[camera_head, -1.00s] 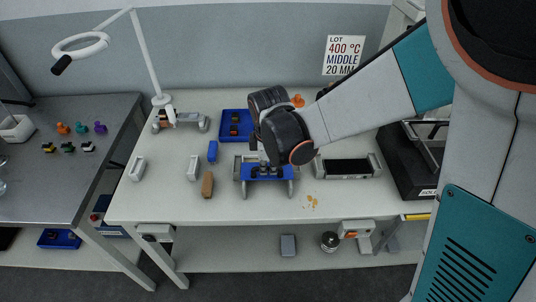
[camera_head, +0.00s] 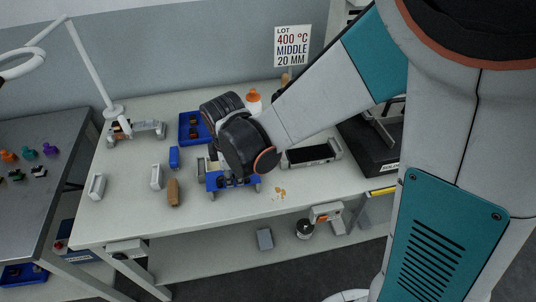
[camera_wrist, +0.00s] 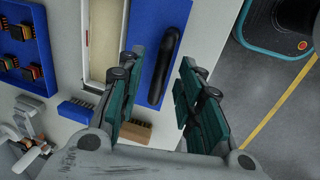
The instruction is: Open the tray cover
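The tray cover (camera_head: 232,181) is a blue panel at the front middle of the white table, partly hidden by my arm in the head view. In the wrist view the blue cover (camera_wrist: 152,28) carries a black bar handle (camera_wrist: 166,66). A pale, framed tray interior (camera_wrist: 104,42) shows beside the cover, so the cover seems only partly over it. My gripper (camera_wrist: 163,62) has teal fingers spread apart, with the handle lying between the fingertips in the picture. I see no finger touching it. In the head view my wrist hides the fingers.
A blue connector bin (camera_head: 193,128) stands behind the tray. A brown block (camera_head: 173,192), a small blue block (camera_head: 174,157) and pale holders lie to the left. A dark tray (camera_head: 311,153) and orange crumbs (camera_head: 279,193) lie to the right. An orange-topped bottle (camera_head: 254,100) stands behind my arm.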

